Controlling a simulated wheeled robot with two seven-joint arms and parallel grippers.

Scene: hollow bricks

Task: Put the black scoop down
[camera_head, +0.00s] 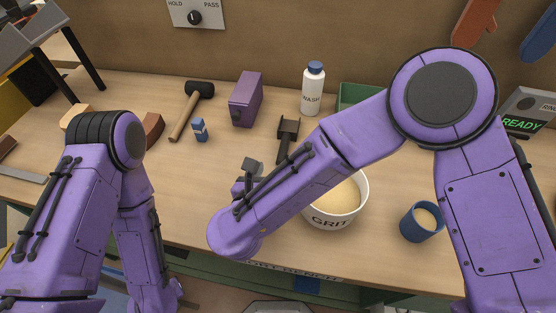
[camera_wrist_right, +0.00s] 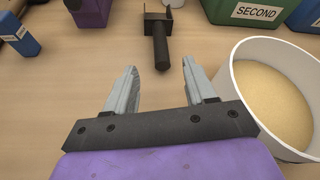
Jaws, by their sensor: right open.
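The black scoop (camera_head: 288,132) lies on the bench behind the white bowl marked GRIT (camera_head: 334,222). In the right wrist view the scoop (camera_wrist_right: 159,32) lies with its handle pointing toward my right gripper (camera_wrist_right: 160,66). My right gripper is open and empty, with its two fingers apart on either side of the line of the handle and short of its end. In the head view my right gripper (camera_head: 250,170) is partly hidden by my right forearm. The bowl (camera_wrist_right: 238,75), holding pale grit, stands right of the right fingers. My left gripper is not in view.
A blue cup (camera_head: 408,222) stands right of the bowl. A purple box (camera_head: 244,100), a small blue box (camera_head: 200,131), a mallet (camera_head: 186,118) and a white WASH bottle (camera_head: 313,92) stand or lie farther back. A green bin (camera_head: 352,93) is at the back.

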